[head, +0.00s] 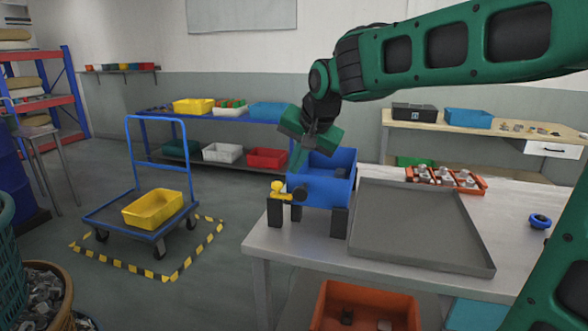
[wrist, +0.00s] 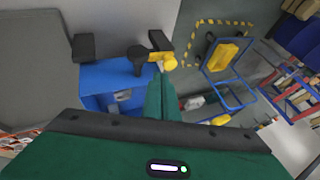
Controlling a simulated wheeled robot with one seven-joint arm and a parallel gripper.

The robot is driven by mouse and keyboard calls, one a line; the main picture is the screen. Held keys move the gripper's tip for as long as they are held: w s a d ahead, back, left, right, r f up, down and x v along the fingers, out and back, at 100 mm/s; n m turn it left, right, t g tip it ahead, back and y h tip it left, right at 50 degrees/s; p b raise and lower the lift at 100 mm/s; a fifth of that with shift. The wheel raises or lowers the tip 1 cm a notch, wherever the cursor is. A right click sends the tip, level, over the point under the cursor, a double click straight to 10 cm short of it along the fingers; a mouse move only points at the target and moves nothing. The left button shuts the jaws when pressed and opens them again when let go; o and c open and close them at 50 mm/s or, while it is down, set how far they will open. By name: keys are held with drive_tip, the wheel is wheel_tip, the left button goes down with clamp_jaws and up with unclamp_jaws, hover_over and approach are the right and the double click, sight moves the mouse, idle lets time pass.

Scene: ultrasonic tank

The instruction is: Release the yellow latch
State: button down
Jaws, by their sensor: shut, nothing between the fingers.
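The blue tank (head: 345,193) stands on dark legs at the left end of the grey table. The yellow latch (head: 277,187), a bar with a round knob, is at the tank's front left; it also shows in the wrist view (wrist: 168,61). My gripper (head: 295,170) points down at the tank's left side, just above and behind the latch. In the wrist view its green fingers (wrist: 160,85) are together and empty, with the tips right beside the latch. I cannot tell whether they touch it. A black knob (wrist: 137,54) sits on the tank's front beside the latch.
A grey tray (head: 420,235) lies right of the tank. An orange tray of metal parts (head: 447,180) and a blue round part (head: 540,221) are farther right. A trolley with a yellow bin (head: 153,207) stands on the floor to the left. Space left of the latch is open.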

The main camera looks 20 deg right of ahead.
drive_tip(key=x, duration=0.8)
drive_tip(key=shift+w, duration=0.1)
